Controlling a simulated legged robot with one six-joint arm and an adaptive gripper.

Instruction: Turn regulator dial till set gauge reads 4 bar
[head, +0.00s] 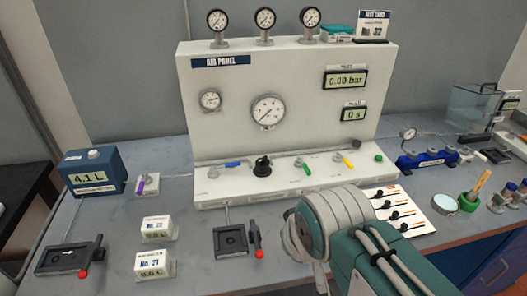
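The air panel (290,90) is a white upright board with a sloped base. A black knob (263,166), which looks like the regulator dial, sits on the base left of centre. A large round gauge (268,111) is on the board above it, and a smaller gauge (209,99) is to the left. Their numbers are too small to read, and I cannot tell which is the set gauge. A digital display (345,80) reads 0.00 bar. My arm is at the lower right, in front of the panel; no gripper fingers show.
Blue, green and yellow valve levers (306,168) sit along the base near the knob. Two black clamp fixtures with red knobs (84,273) and white display boxes stand in front. A blue 4.1 L box (92,172) is at left. Three gauges (264,19) top the panel.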

